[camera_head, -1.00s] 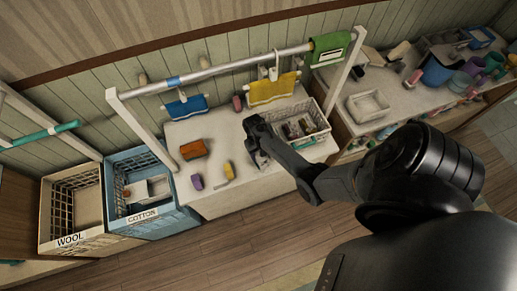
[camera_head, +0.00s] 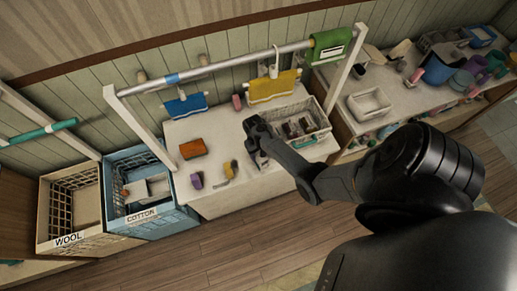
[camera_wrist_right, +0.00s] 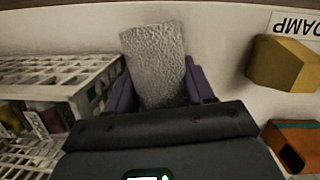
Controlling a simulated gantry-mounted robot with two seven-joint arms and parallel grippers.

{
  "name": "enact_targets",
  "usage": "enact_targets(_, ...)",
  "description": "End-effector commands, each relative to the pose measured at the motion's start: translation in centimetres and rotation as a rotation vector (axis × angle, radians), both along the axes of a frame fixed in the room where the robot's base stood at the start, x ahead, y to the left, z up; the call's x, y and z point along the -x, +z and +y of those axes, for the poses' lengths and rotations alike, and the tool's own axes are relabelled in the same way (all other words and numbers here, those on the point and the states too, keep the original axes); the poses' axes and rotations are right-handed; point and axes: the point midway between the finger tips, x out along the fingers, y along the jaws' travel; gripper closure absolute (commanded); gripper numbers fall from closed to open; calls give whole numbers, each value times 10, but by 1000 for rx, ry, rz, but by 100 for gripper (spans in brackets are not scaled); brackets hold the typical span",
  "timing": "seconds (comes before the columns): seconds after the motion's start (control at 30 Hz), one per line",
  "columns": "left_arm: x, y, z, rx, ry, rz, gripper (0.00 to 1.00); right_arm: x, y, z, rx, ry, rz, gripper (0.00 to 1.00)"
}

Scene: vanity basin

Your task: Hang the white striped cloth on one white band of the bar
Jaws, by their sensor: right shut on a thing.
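My right gripper (camera_head: 259,157) is low over the white counter, beside the white crate. In the right wrist view my right gripper (camera_wrist_right: 157,88) has purple fingers shut on a pale grey-white, rough-textured cloth (camera_wrist_right: 156,48). The cloth sticks out beyond the fingertips over the counter; its stripes cannot be made out. In the head view the arm mostly hides the cloth. The metal bar (camera_head: 218,66) runs above the counter on white posts and has a blue band (camera_head: 173,79) at its left part. White bands are hard to tell from the bar. My left gripper is not in view.
A white crate (camera_head: 322,117) stands right of my gripper. Orange (camera_head: 192,149) and purple (camera_head: 196,181) items lie left. A DAMP label (camera_wrist_right: 296,27) lies on the counter.

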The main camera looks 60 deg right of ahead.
Motion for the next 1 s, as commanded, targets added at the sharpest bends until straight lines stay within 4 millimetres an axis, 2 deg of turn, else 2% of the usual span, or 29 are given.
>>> enact_targets(0.57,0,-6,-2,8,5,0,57,0,-9,0,1,0,-1,100)
enact_targets(0.6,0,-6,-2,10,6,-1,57,0,-8,0,1,0,-1,41)
enact_targets(0.77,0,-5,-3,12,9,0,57,0,-8,0,0,0,0,17)
enact_targets(1.0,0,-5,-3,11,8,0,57,0,-8,0,0,0,0,17)
